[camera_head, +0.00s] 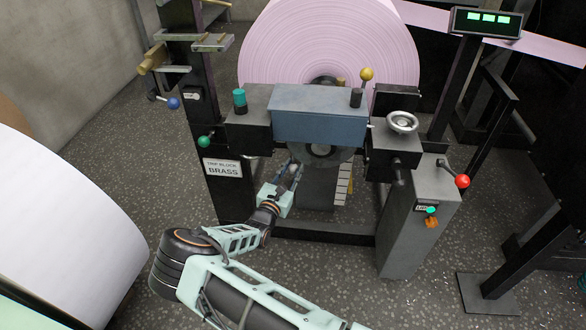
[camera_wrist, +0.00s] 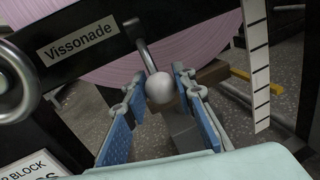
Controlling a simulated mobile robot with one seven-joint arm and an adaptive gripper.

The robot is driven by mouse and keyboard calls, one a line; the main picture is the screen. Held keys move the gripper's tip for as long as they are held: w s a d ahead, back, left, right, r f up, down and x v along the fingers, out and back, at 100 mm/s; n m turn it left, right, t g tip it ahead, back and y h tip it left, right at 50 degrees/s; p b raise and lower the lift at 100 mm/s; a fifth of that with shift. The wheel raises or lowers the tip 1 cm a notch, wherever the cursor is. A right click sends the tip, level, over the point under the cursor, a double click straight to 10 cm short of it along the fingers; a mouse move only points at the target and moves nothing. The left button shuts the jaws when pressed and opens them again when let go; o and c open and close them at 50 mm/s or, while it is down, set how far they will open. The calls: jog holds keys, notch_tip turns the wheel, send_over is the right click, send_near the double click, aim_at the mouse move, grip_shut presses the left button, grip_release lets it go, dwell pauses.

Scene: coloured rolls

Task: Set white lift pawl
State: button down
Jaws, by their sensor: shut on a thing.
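The white lift pawl shows in the wrist view as a round white knob (camera_wrist: 160,89) on a bent grey metal lever (camera_wrist: 146,56). My gripper (camera_wrist: 158,82) has one blue-padded finger on each side of the knob and is shut on it. In the head view my gripper (camera_head: 290,174) is below the blue-grey housing (camera_head: 319,115) at the front of the machine. The knob cannot be made out there.
A pink roll (camera_head: 330,45) sits behind the housing. A handwheel (camera_head: 402,122) and a red-knobbed lever (camera_head: 462,181) are on the right. Green (camera_head: 204,141) and blue (camera_head: 173,103) knobs are on the left post. A large white roll (camera_head: 55,235) fills the left foreground.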

aim_at(295, 167)
jog(key=shift+r, duration=0.1)
jog(key=s+r+g+p, duration=0.1)
jog(key=p, duration=0.5)
jog(key=shift+r+g+y, duration=0.2)
jog(key=shift+g+y, duration=0.1)
jog(key=shift+g, duration=0.1)
jog(key=g+p, duration=0.1)
jog(key=p, duration=0.1)
jog(key=s+g+p, duration=0.1)
jog(key=p, duration=0.2)
jog(key=shift+r+n, duration=0.3)
jog(key=shift+n, duration=0.1)
jog(key=g+p, duration=0.1)
jog(key=p, duration=0.1)
jog(key=shift+s+r+g+y+p, duration=0.15)
jog(key=shift+s+g+y+p, duration=0.15)
jog(key=shift+g, duration=0.1)
jog(key=shift+s, duration=0.1)
jog(key=c, duration=1.6)
grip_release()
